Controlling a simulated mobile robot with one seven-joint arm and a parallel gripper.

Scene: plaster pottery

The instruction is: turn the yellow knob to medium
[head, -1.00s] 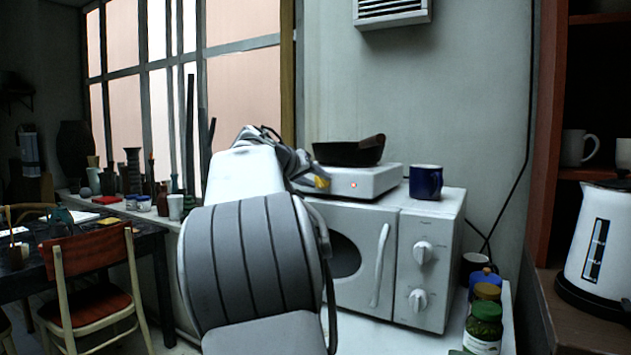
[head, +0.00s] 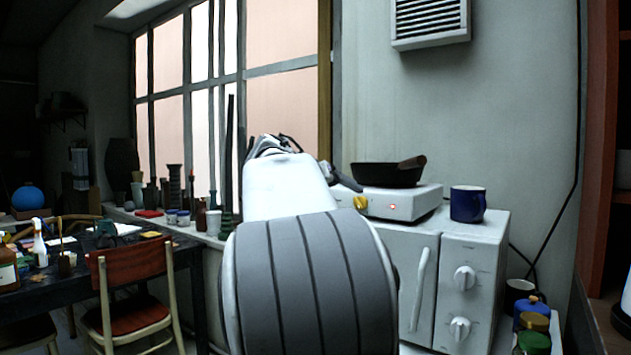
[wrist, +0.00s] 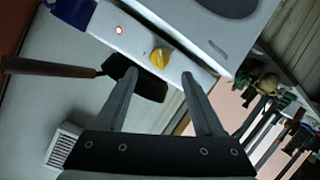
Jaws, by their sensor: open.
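The yellow knob (head: 361,202) is on the front of a white hot plate (head: 412,205), left of a small lit red light. In the wrist view the knob (wrist: 159,57) lies beyond my open fingertips (wrist: 159,74), roughly centred between them in the picture. The fingers are apart and nothing is held. Whether they touch the knob cannot be told. In the head view my gripper (head: 335,178) is mostly hidden behind my arm, with a dark part showing just left of the knob. The knob's exact setting cannot be read.
A black pan (head: 386,175) with a brown handle sits on the hot plate. A blue mug (head: 467,204) stands to its right, on the white microwave (head: 470,255). Pots line the windowsill at left. A red chair (head: 140,270) stands by the dark table.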

